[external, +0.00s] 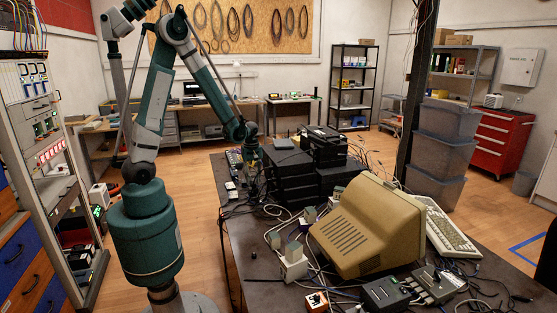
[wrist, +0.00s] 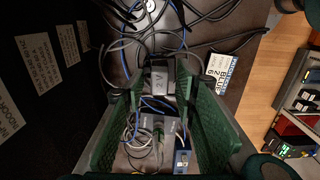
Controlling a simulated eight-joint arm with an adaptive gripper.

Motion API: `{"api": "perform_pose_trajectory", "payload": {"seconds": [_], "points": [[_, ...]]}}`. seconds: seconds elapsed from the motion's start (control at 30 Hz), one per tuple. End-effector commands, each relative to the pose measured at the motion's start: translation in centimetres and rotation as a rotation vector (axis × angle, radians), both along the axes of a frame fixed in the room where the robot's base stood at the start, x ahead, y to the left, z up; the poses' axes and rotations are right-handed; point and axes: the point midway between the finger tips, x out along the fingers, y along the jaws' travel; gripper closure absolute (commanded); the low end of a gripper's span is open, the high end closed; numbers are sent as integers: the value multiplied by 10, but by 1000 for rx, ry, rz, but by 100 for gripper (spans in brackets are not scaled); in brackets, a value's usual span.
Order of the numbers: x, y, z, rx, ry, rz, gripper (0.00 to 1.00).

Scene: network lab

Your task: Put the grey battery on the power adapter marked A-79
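In the external view my gripper (external: 250,150) is low at the far left part of the dark table, small and partly hidden by my arm. In the wrist view its two green fingers (wrist: 160,85) stand apart. A dark grey block (wrist: 160,83) with a pale marking that seems to end in "2V" shows between their far ends; it may be the grey battery. I cannot tell whether the fingers touch it. Several pale units with grey-green blocks, perhaps power adapters, stand near the beige monitor, one of them in front (external: 293,265). No A-79 marking is readable.
Stacked black boxes (external: 290,180) stand close to the right of my gripper; a labelled dark side fills the wrist view's left. Loose cables (wrist: 140,42) and small devices (wrist: 182,160) lie around and between the fingers. A beige monitor (external: 368,228) takes up the table's middle.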

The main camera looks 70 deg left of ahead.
Motion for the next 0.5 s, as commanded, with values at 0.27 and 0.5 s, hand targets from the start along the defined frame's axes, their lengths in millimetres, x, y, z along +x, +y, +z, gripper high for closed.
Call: {"api": "perform_pose_trajectory", "payload": {"seconds": [0.27, 0.5], "points": [[0, 0, 33, 0, 0, 0, 71], [0, 0, 62, 0, 0, 0, 71]]}}
